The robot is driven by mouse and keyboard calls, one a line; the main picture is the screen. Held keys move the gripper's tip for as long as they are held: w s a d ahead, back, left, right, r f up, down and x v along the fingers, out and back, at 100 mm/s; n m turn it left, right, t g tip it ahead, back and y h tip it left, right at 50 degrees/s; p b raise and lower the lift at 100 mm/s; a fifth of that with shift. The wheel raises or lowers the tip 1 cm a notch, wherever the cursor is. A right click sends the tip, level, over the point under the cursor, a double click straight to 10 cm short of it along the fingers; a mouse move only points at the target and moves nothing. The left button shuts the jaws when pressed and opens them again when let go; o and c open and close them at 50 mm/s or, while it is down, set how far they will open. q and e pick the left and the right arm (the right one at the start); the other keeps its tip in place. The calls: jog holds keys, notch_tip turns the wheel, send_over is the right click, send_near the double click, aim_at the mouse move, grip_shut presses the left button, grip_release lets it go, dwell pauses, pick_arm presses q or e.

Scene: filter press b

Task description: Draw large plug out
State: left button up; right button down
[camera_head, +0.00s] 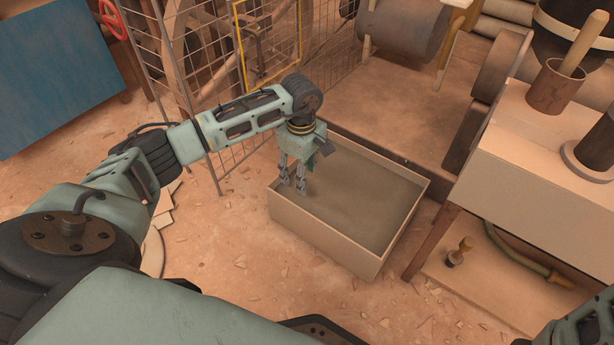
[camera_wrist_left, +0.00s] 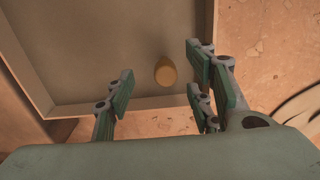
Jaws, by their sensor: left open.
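My left gripper (camera_head: 292,178) is open and points down over the left end of an open box-shaped tank (camera_head: 325,238) with a flat grey-brown inside. In the left wrist view a rounded tan knob (camera_wrist_left: 165,71) stands inside the tank near its rim. It looks like the top of a plug's handle, but its lower part is hidden. The left gripper's fingers (camera_wrist_left: 161,92) are spread to either side of the knob in that view, not visibly touching it. In the head view I cannot make out this knob.
A wooden bench (camera_head: 535,170) at right carries a brown cylinder (camera_head: 552,88) with a slanted wooden handle. A small dark-based plug (camera_head: 460,250) and a hose (camera_head: 520,255) lie on its lower shelf. A wire mesh fence (camera_head: 205,90) stands behind my left arm.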

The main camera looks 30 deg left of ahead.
pick_arm(q)
notch_tip(320, 180, down, 8)
jog(key=b, duration=0.5)
jog(key=shift+r, duration=0.1)
jog(key=shift+c, duration=0.4)
jog(key=shift+r, duration=0.15)
jog(key=c, duration=1.1)
